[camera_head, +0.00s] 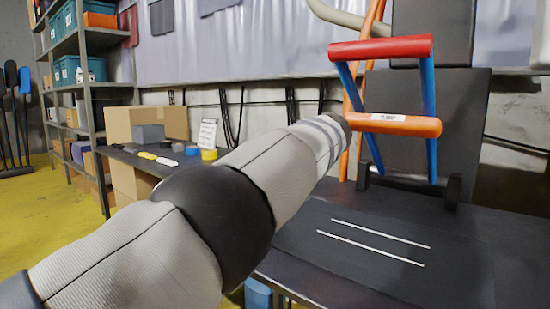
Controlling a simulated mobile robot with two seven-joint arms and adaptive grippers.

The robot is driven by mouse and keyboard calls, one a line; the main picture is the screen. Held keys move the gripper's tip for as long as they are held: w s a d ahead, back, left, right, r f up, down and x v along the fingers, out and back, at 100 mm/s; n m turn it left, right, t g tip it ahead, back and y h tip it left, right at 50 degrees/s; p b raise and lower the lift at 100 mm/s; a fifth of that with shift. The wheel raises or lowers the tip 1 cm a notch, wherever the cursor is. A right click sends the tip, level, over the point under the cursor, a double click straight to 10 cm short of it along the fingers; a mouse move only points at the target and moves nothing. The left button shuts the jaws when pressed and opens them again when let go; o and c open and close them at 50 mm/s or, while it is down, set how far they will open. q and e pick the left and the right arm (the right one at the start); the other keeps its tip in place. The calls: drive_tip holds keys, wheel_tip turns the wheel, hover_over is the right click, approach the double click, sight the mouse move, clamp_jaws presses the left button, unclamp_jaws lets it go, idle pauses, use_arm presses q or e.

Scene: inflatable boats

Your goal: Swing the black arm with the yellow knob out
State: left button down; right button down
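I cannot make out a black arm with a yellow knob; it may be hidden behind my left arm, which crosses the view from the lower left. That arm's far end stops just left of an orange bar (400,124) with a white label. My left gripper's fingers do not show. My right gripper is not in view. The orange bar joins a frame with blue side bars (428,90) and a red top bar (381,48). The frame stands at the back of a black bench (470,255).
The bench top in front of the frame is bare apart from two pale strips (380,236). Further left on a dark bench lie a yellow-and-black tool (147,155), a yellow roll (209,155) and cardboard boxes (160,118). A metal shelf (85,110) stands at left.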

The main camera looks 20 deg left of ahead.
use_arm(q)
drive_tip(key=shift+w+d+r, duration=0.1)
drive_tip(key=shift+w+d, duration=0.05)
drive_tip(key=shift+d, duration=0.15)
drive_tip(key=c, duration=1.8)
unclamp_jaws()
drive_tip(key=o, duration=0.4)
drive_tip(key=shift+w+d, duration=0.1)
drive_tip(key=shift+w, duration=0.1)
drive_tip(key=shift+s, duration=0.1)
